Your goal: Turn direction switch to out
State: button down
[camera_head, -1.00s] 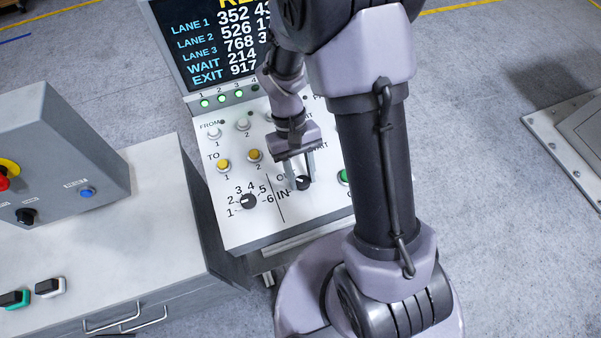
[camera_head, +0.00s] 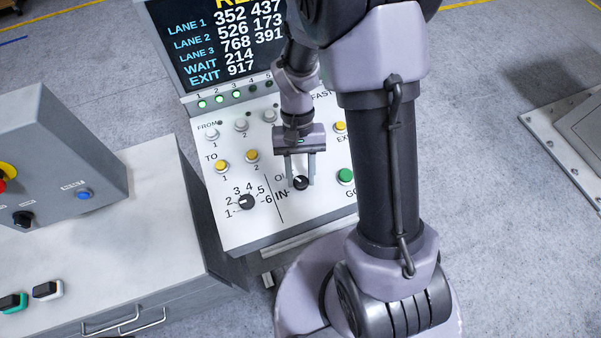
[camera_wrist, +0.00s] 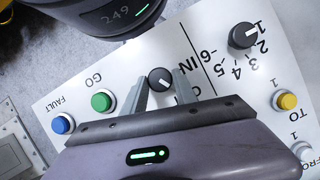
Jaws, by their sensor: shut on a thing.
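The direction switch is a small black knob (camera_head: 301,183) on the white sloped panel, beside the IN label and a partly hidden OUT label. It also shows in the wrist view (camera_wrist: 160,79). My gripper (camera_head: 301,180) reaches down to it from above, with one finger on each side, and is shut on the knob. In the wrist view the fingers (camera_wrist: 161,88) stand on either side of the knob, and one covers part of the OUT label. A pale pointer mark shows on the knob, but its exact direction is hard to tell.
A numbered rotary knob (camera_head: 247,202) sits left of the switch, and a green GO button (camera_head: 345,176) sits to its right. Yellow buttons (camera_head: 252,156) lie above. A screen (camera_head: 216,42) stands behind the panel. A grey console (camera_head: 60,150) stands at the left.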

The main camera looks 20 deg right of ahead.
jog(key=c, duration=1)
grip_release()
jog(key=p+v, duration=0.5)
jog(key=v, duration=1.2)
jog(key=shift+w+r, duration=0.15)
